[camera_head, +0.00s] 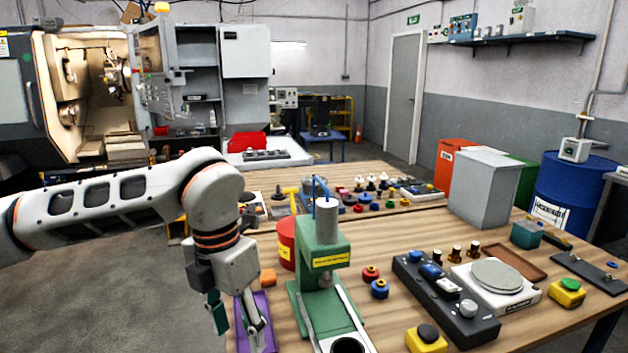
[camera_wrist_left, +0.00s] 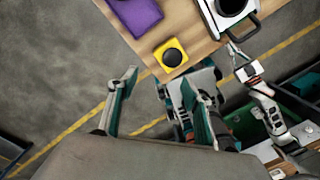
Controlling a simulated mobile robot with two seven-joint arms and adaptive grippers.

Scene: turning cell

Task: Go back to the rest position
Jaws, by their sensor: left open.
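My left gripper (camera_head: 238,325) hangs pointing down at the table's left front, its two fingers apart with nothing between them. In the left wrist view the open fingers (camera_wrist_left: 160,105) show against the floor and the table edge. In the head view it overlaps a purple block or tray (camera_head: 266,318), which also shows in the wrist view (camera_wrist_left: 136,12). A white and dark arm, apparently my right one, shows at the right of the wrist view; its gripper (camera_wrist_left: 240,62) is too small to read. The right gripper does not show in the head view.
A green press (camera_head: 322,258) stands right of my left gripper, with a red drum (camera_head: 286,243) behind it. A yellow button box (camera_head: 426,340), control box (camera_head: 440,297) and scale (camera_head: 496,284) lie farther right. Open floor (camera_head: 110,290) is at left, beyond which a lathe stands.

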